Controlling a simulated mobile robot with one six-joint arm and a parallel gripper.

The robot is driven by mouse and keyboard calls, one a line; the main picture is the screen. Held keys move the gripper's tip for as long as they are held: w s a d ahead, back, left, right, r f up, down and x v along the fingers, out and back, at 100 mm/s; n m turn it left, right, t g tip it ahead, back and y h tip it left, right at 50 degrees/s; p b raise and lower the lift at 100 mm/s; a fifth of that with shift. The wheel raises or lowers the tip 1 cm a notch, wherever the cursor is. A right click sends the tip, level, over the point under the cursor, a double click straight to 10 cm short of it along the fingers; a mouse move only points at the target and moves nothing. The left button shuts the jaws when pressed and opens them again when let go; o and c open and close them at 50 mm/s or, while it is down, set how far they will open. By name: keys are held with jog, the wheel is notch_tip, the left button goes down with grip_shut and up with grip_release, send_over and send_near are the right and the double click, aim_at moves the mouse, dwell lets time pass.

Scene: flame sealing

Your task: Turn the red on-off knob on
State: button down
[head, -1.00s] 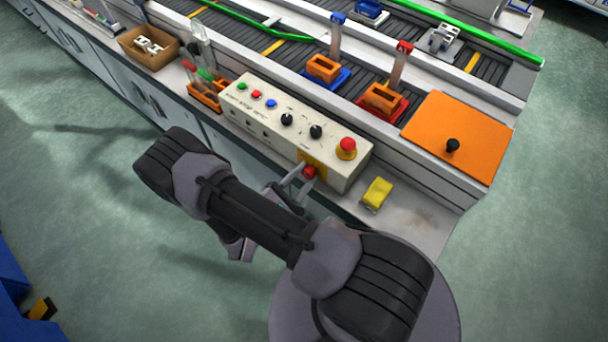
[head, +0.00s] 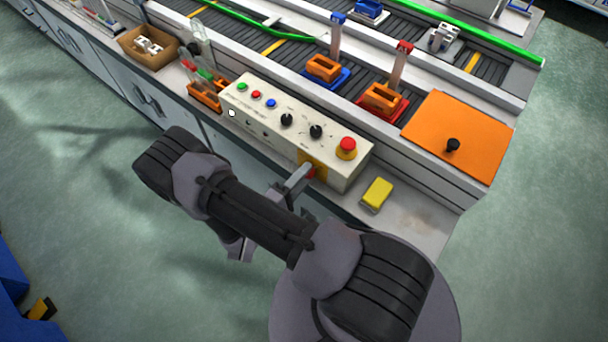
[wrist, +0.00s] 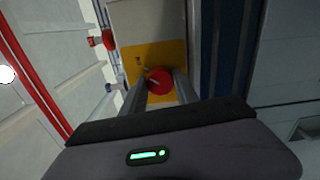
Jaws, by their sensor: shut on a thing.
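A pale mark on the knob's face lies aslant. A white lamp (head: 231,113) on the box front is lit.
A red emergency button (head: 347,144) on a yellow base and two black knobs stand out from the box top. A yellow block (head: 377,194) lies on the bench right of the box. An orange panel (head: 458,135) and a conveyor lie behind.

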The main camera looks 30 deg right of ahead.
jog(key=shift+m, duration=0.6)
jog(key=c, duration=0.9)
grip_release()
jog(key=p+v, duration=0.2)
jog(key=v, duration=1.5)
jog(key=shift+s+a+p, duration=0.1)
jog(key=shift+a+p, duration=0.15)
jog(key=shift+p, duration=0.1)
